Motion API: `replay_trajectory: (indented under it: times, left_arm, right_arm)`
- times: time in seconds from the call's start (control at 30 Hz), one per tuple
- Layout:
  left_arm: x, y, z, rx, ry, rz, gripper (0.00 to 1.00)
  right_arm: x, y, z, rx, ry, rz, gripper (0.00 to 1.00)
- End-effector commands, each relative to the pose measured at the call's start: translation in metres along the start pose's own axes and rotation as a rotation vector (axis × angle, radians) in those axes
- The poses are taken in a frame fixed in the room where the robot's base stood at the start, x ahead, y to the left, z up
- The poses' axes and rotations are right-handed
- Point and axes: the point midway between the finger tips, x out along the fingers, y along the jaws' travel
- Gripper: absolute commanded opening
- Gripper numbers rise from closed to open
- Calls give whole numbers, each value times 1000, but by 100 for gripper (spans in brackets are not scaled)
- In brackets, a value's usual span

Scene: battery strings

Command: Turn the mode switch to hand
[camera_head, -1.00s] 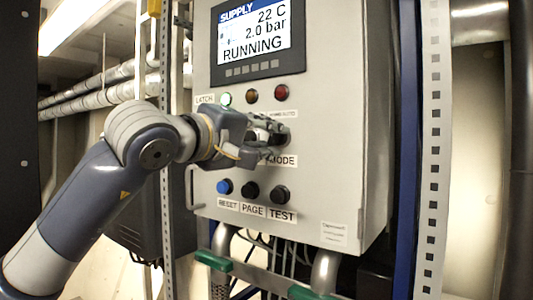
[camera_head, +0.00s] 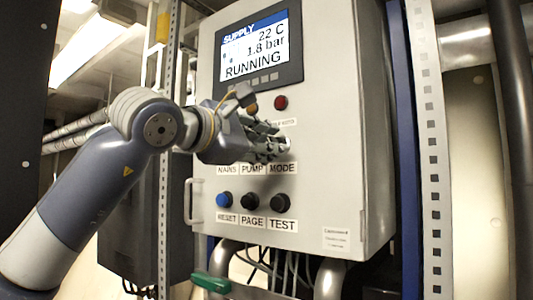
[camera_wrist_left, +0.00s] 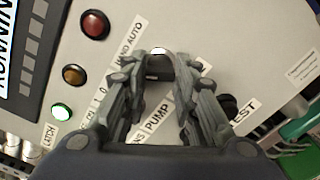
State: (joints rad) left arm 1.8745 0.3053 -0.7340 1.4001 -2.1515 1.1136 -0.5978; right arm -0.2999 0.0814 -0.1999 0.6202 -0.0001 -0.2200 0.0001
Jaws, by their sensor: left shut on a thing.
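The mode switch (camera_wrist_left: 158,54) is on the grey cabinet front, above the MODE label (camera_head: 282,169). In the left wrist view, part of its pale round rim and dark knob shows between my fingertips. My left gripper (camera_head: 284,148) reaches it from the left and is shut on it; its fingers also show in the left wrist view (camera_wrist_left: 160,77). The HAND AUTO label (camera_wrist_left: 131,36) lies beside the switch, partly covered by a finger. The fingers hide most of the knob, so its pointing direction cannot be told. My right gripper is not in view.
The display (camera_head: 257,47) reads RUNNING, 1.8 bar. A red lamp (camera_head: 281,102), an amber lamp (camera_wrist_left: 74,75) and a lit green lamp (camera_wrist_left: 61,112) sit nearby. RESET (camera_head: 223,199), PAGE (camera_head: 250,201) and TEST (camera_head: 280,203) buttons lie below. A cabinet handle (camera_head: 193,201) projects at left.

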Motion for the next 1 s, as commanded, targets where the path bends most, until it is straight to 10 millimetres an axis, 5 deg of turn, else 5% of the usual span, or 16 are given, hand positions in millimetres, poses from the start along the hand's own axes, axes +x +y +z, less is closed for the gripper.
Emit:
replay_trajectory:
  times: [0.4, 1.0]
  left_arm:
    - [0, -2, -1, -234, 2, -2, 3]
    - [1, -1, -1, -286, 1, -3, 3]
  right_arm:
    - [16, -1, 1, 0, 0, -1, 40]
    - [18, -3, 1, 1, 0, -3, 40]
